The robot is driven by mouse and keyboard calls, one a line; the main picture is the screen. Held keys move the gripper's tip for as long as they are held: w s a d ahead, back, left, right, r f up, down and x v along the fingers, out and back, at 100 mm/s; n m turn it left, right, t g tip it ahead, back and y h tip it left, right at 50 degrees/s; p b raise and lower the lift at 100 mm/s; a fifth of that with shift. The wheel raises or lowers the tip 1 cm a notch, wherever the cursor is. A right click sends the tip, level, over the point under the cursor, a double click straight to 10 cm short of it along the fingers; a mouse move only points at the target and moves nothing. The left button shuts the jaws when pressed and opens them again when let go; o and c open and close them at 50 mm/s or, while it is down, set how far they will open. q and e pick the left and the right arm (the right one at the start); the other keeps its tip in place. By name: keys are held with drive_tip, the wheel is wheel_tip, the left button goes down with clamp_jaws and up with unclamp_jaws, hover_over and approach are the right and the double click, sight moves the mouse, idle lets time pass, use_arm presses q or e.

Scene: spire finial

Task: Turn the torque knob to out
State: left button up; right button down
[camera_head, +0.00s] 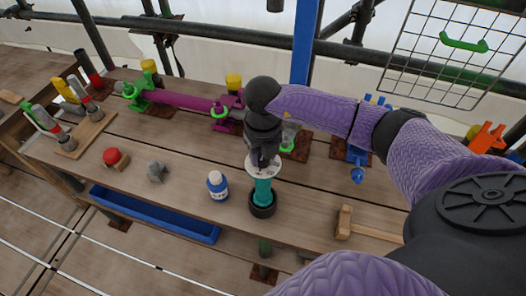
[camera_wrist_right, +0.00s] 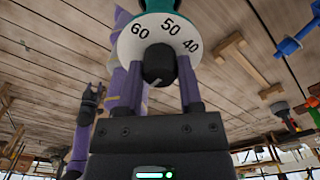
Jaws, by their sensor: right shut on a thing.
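The torque tool has a white dial (camera_head: 264,170) on a teal body (camera_head: 263,190), standing upright in a dark round base (camera_head: 262,208) on the bench. My right gripper (camera_head: 262,158) comes down on it from above and hides the knob in the head view. In the right wrist view the black torque knob (camera_wrist_right: 158,65) sits between my right fingers (camera_wrist_right: 158,85), which are shut on it.
A white-and-blue bottle (camera_head: 218,186) stands just left of the tool. Further left are a grey piece (camera_head: 156,172) and a red-topped piece (camera_head: 115,158). A wooden mallet (camera_head: 344,222) lies to the right. A magenta tube (camera_head: 180,101) in green clamps lies behind; a blue trough (camera_head: 150,213) hangs at the front.

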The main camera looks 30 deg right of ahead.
idle(0.4)
drive_tip(key=shift+c, duration=1.2)
unclamp_jaws()
drive_tip(key=shift+r, duration=0.1)
wheel_tip(320, 180, up, 10)
